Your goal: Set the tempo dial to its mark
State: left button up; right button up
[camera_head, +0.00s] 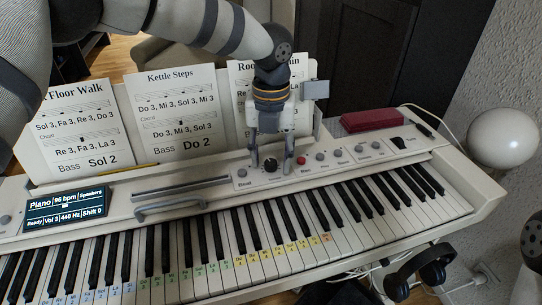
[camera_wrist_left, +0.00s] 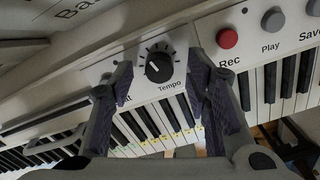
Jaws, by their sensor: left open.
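The tempo dial (camera_head: 270,165) is a round black knob on the piano's control panel, to the left of the red Rec button (camera_head: 301,160). In the left wrist view the dial (camera_wrist_left: 158,66) has a white pointer line, tick marks around its upper side and the label "Tempo" below. My left gripper (camera_head: 271,163) points down over the dial. Its fingers are open, one on each side of the dial, and in the left wrist view (camera_wrist_left: 160,85) they look apart from it. The piano's display (camera_head: 66,207) reads 96 bpm. My right gripper is not seen.
The digital piano (camera_head: 452,180) fills the middle, with a metal handle bar (camera_head: 168,207) left of the dial. Song sheets (camera_head: 172,115) stand behind the panel. A red case (camera_head: 371,120) lies on the right top, headphones (camera_head: 420,270) hang at the front right, and a white globe (camera_head: 503,138) is at right.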

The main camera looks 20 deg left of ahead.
pick_arm(q)
jog(key=shift+f, duration=0.3)
grip_shut()
jog(key=shift+m, duration=0.3)
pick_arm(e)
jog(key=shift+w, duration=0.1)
pick_arm(q)
jog(key=shift+r+m+p, duration=0.1)
jog(key=shift+m+p, duration=0.2)
jog(key=shift+m, duration=2.3)
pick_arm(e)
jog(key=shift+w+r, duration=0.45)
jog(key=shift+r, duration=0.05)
